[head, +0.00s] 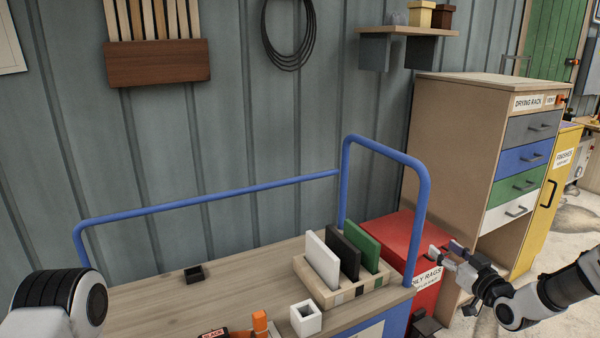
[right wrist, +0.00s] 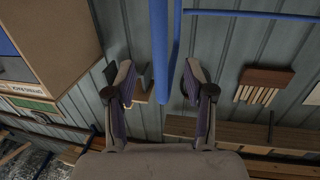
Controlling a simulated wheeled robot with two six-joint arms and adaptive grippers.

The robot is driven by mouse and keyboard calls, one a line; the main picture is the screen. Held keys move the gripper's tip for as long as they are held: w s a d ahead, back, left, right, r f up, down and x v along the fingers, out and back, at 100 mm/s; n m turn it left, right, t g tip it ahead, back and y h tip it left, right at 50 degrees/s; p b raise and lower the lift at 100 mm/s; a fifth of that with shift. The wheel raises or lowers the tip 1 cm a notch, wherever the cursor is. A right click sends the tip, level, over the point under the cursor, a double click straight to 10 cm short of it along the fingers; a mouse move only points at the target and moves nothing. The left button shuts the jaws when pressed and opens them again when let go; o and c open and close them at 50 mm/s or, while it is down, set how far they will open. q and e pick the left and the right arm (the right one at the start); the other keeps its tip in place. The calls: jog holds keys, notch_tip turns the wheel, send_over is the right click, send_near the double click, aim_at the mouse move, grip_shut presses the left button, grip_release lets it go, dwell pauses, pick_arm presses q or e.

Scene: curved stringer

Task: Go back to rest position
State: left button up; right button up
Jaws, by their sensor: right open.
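My right gripper (head: 445,251) is at the right of the head view, in front of the red box and beyond the cart's right end. Its two fingers are apart, and the right wrist view shows the same open fingers (right wrist: 160,85) with nothing between them. A blue rail shows beyond the fingers there. A rounded white and black link of my left arm shows at the lower left of the head view. My left gripper is outside both views.
A wooden-topped cart (head: 150,300) with a blue rail (head: 424,230) holds a slotted block with white, black and green panels (head: 362,247), a white square piece (head: 305,318) and a dark tray (head: 194,274). A red box (head: 400,232) and drawer cabinet (head: 440,130) stand at right.

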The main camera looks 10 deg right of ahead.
jog(key=s+a+f+g, duration=0.3)
jog(key=s+a+f, duration=0.25)
jog(key=f, duration=0.25)
jog(key=s+a+f+n+g+y, duration=0.1)
jog(key=s+a+f+g, duration=0.2)
jog(key=s+a+f, duration=0.35)
jog(key=s+a+f+g, duration=0.3)
jog(key=a+f, duration=0.4)
jog(key=f, duration=0.4)
jog(key=s+a+f+m+g+h, duration=0.1)
jog(key=s+f+g, duration=0.2)
jog(key=s, duration=0.7)
jog(key=s+a+f+g+h, duration=0.1)
jog(key=s+f+g, duration=0.25)
jog(key=s, duration=0.75)
jog(key=s+d+r+m+g+h+p, duration=0.1)
jog(key=s+d+r+m+g+h, duration=0.15)
jog(key=s, duration=0.35)
notch_tip(320, 180, up, 11)
jog(key=p, duration=1.2)
jog(key=shift+w+r+t+y, duration=0.2)
jog(key=shift+w+t+y, duration=0.1)
jog(key=shift+y, duration=0.05)
